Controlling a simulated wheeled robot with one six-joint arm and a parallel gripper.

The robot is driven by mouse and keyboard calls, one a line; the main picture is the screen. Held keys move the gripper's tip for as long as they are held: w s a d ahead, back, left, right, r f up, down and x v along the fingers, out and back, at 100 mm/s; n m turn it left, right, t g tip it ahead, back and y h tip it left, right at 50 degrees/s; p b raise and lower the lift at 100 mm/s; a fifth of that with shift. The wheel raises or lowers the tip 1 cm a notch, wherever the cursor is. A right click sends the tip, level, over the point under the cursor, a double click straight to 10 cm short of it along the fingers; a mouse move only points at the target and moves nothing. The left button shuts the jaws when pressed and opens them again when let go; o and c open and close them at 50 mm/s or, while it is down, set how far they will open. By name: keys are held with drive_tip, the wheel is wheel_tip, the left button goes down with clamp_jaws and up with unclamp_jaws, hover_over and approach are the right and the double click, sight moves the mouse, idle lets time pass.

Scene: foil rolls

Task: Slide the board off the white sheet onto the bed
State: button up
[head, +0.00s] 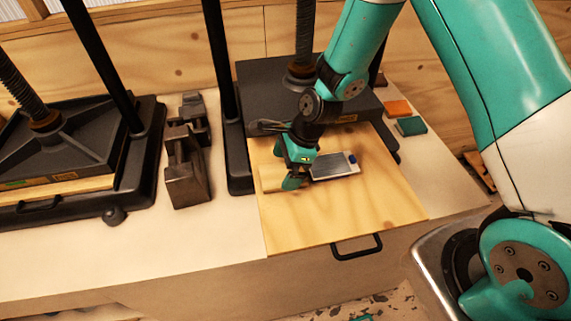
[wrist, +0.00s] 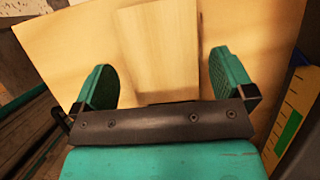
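A large pale wooden board (head: 345,222) lies flat in front of the right press, with a black handle (head: 357,247) at its front edge. A smaller pale wooden block (head: 270,179) lies on it, partly hidden by my gripper. My gripper (head: 294,180) points down over the block. In the wrist view my gripper (wrist: 168,85) has its two teal fingers wide apart, with the block (wrist: 160,50) between them and small gaps at the sides. Whether the fingertips touch wood is unclear. A grey plate with a white end and blue knob (head: 335,166) lies right of the gripper.
The right press (head: 262,85) stands behind the board, with a black post to the left. A second press (head: 70,150) and dark metal weights (head: 185,170) stand left. Orange and green blocks (head: 411,126) lie at right. White bench top (head: 215,232) is clear in front.

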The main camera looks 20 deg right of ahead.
drive_tip(key=b+v, duration=0.3)
drive_tip(key=v, duration=1.4)
drive_tip(key=shift+r, duration=0.25)
drive_tip(key=s+a+r+n+b, duration=0.1)
drive_tip(key=s+a+n+b, duration=0.1)
drive_tip(key=s+n, duration=0.8)
drive_tip(key=s+a+r+n+b, duration=0.1)
drive_tip(key=s+a+n+b, duration=0.2)
drive_tip(key=s+n, duration=0.6)
drive_tip(key=shift+s+a+r+n, duration=0.35)
drive_tip(key=shift+s+r+n, duration=0.05)
drive_tip(key=shift+n, duration=3.1)
